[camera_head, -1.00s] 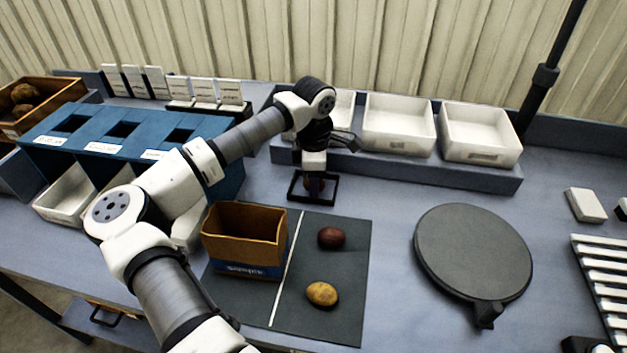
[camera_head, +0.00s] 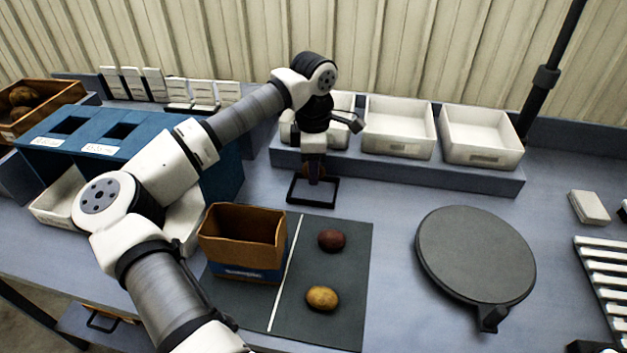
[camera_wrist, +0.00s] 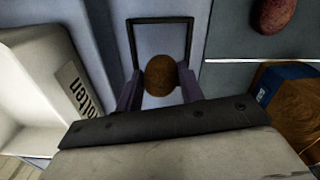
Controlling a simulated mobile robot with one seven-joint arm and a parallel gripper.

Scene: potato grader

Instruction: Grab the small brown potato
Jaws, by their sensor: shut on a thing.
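The small brown potato (camera_wrist: 161,76) sits between the two fingers of my gripper (camera_wrist: 158,88) in the wrist view. My gripper is shut on it. In the head view my gripper (camera_head: 314,172) is over the black square frame (camera_head: 294,190) behind the dark mat, and the potato is mostly hidden by the fingers. The potato looks slightly above the frame. In the wrist view the black frame (camera_wrist: 131,42) shows beyond the potato.
A dark red potato (camera_head: 331,240) and a yellow potato (camera_head: 322,298) lie on the dark mat (camera_head: 345,325). A brown open box (camera_head: 240,255) stands on its left. White bins (camera_head: 400,148) line the back. A round grey plate (camera_head: 475,253) is at right.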

